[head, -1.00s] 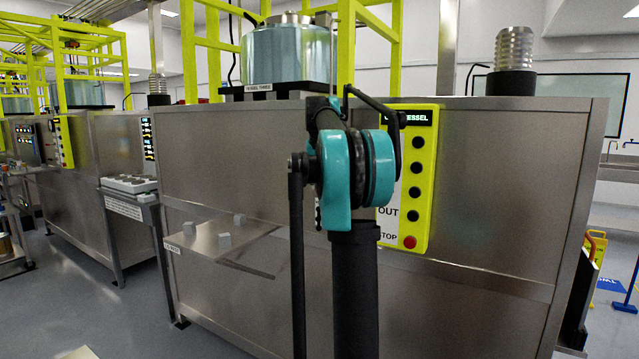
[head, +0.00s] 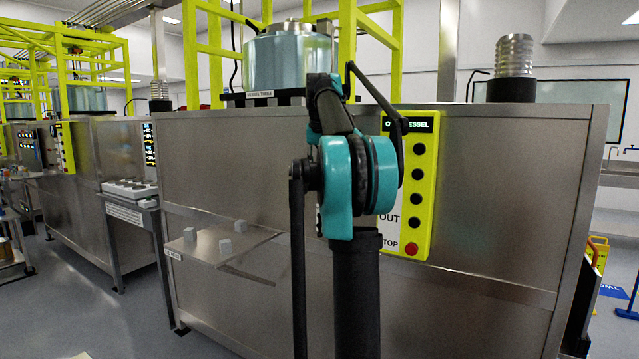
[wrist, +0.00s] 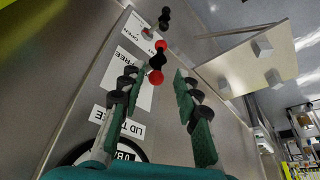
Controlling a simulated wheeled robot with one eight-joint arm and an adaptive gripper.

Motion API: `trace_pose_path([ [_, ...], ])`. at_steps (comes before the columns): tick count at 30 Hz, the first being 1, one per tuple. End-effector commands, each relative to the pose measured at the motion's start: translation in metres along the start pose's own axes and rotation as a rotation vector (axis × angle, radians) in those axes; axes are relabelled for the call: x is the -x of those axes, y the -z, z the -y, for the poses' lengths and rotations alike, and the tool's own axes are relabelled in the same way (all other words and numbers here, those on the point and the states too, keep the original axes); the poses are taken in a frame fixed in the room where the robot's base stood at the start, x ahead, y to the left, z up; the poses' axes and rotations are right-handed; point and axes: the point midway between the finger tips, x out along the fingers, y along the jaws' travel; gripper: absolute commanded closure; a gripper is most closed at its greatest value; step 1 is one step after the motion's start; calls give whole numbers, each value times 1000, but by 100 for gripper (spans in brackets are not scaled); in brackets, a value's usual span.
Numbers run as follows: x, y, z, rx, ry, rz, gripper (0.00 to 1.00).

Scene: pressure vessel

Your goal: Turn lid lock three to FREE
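In the wrist view, a small lever or knob with red and black ends (wrist: 157,61) stands out from a steel face; I take it to be the lid lock. White labels beside it include one reading FREE (wrist: 128,78) and one reading LID THREE (wrist: 122,122). My gripper (wrist: 156,78) has its two green-padded fingers spread apart. The red and black piece shows between and just beyond the fingertips, with no clear contact. The lock's exact setting cannot be told. In the head view, my teal and black arm stands in front of the vessel cabinet, and the gripper is hidden.
A round gauge (wrist: 118,157) is near the gripper's base.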

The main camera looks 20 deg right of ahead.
Motion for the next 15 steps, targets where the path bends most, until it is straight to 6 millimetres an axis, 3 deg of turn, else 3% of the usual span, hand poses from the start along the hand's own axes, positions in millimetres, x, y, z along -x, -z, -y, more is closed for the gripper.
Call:
trace_pose_path([
  [6,32,0,1,1,0,0,68],
  [15,42,0,1,1,1,0,68],
])
